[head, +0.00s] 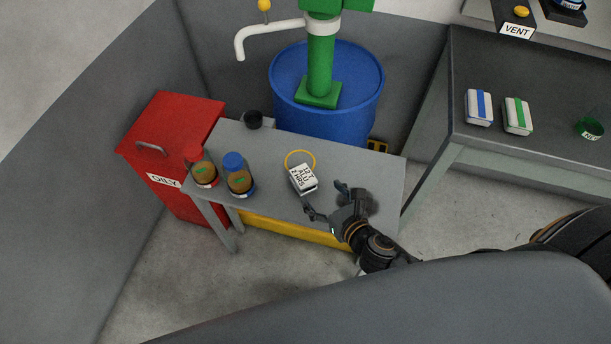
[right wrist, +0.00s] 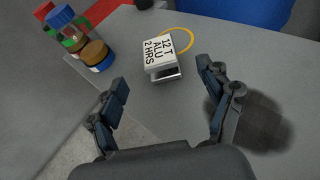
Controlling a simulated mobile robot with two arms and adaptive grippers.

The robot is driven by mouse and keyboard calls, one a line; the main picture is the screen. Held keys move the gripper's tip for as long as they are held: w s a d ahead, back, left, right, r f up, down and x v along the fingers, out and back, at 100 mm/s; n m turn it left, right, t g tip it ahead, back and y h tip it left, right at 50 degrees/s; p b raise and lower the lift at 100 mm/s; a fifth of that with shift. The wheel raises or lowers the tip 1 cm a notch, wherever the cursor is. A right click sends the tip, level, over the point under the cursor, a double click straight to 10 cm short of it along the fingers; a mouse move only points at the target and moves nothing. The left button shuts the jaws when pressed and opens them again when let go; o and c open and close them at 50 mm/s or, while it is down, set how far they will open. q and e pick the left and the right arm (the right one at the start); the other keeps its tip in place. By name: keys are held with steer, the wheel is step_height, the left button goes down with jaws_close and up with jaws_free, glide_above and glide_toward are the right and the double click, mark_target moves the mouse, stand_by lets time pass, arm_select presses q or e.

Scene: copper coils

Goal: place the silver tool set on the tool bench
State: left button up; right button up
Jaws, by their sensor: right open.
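A small silver-white piece labelled "12 T ALU 2 HRS" (head: 302,178) stands on a grey bench (head: 270,150), in front of a yellow ring (head: 313,155). It looks like the silver tool set. In the right wrist view the labelled piece (right wrist: 162,58) shows a white top and a metallic lower part. My right gripper (head: 326,201) is open and empty, its fingers facing the piece from the near right side. In the right wrist view the piece is ahead, between the line of the two fingers (right wrist: 163,82), not gripped. My left gripper is out of view.
Two brown jars, red-capped (head: 202,168) and blue-capped (head: 238,176), stand on the bench's left. A red "OILY" bin (head: 180,135) is left, a blue drum (head: 350,85) behind. A dark-topped table (head: 550,90) at right holds two white packs (head: 480,107) and a green cup (head: 589,128).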

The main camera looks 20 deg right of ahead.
mark_target(305, 178)
steer(key=x, duration=0.5)
steer(key=shift+w+f, duration=0.1)
steer(key=shift+w, duration=0.05)
steer(key=shift+f+b+x, duration=0.15)
steer(key=shift+x, duration=1.2)
steer(key=shift+f+b+x, duration=0.15)
steer(key=shift+x, duration=1.2)
steer(key=shift+a, duration=0.2)
steer(key=shift+c, duration=0.4)
steer(key=shift+r, duration=0.1)
jaws_close()
